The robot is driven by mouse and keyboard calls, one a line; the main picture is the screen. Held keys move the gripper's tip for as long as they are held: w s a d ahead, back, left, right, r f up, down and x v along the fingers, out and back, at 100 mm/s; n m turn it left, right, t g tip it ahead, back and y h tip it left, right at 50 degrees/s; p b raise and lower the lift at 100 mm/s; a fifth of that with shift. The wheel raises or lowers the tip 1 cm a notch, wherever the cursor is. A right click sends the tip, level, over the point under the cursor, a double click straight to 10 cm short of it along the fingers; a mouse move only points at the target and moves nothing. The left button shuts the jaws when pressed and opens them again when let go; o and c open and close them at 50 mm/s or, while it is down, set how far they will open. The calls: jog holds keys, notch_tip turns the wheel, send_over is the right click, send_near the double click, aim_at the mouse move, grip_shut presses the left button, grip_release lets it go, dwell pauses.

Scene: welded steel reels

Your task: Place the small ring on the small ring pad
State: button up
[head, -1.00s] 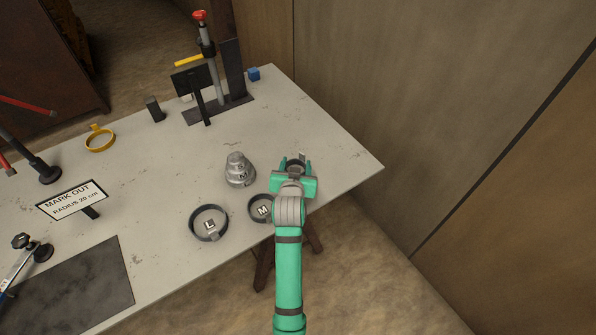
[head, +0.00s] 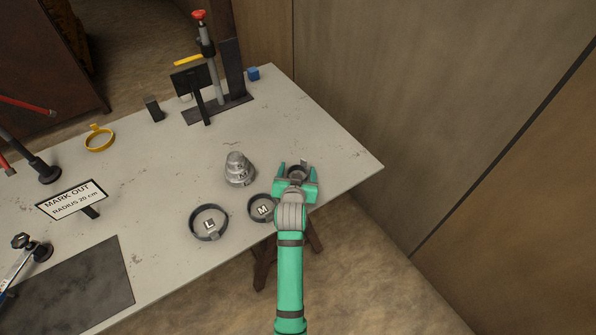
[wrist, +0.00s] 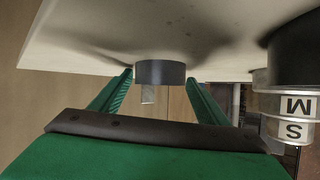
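The small ring (head: 297,172) is a dark band with a pale grey tab. It stands between the fingers of my gripper (head: 297,166) near the table's right front part. In the wrist view the ring (wrist: 160,71) appears against the pale table top, with one green finger close on each side. The fingers look open around it, with small gaps in the head view; contact is hard to judge. The small ring pad is not distinguishable; it may be hidden by the ring and my gripper.
Dark rings marked L (head: 209,222) and M (head: 262,208) lie left of my gripper. A stepped silver cone (head: 239,170) stands behind them and shows at right in the wrist view (wrist: 283,103). The table (head: 340,165) is clear to the right, up to its edge.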

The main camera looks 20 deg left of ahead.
jog(key=v, duration=1.2)
jog(key=shift+r, duration=0.15)
jog(key=s+d+f+t+h, duration=0.1)
jog(key=s+d+f, duration=0.3)
jog(key=s+d, duration=0.3)
jog(key=s+d+f, duration=0.4)
jog(key=s+d, duration=0.1)
jog(key=s, duration=0.5)
jog(key=s+d+r+t+h, duration=0.1)
jog(key=s+d+r, duration=0.1)
jog(key=s, duration=0.7)
jog(key=s+d+r+m+t+h, duration=0.1)
jog(key=s+d+r, duration=0.2)
jog(key=s, duration=0.6)
jog(key=shift+r+m, duration=0.3)
jog(key=shift+r, duration=0.4)
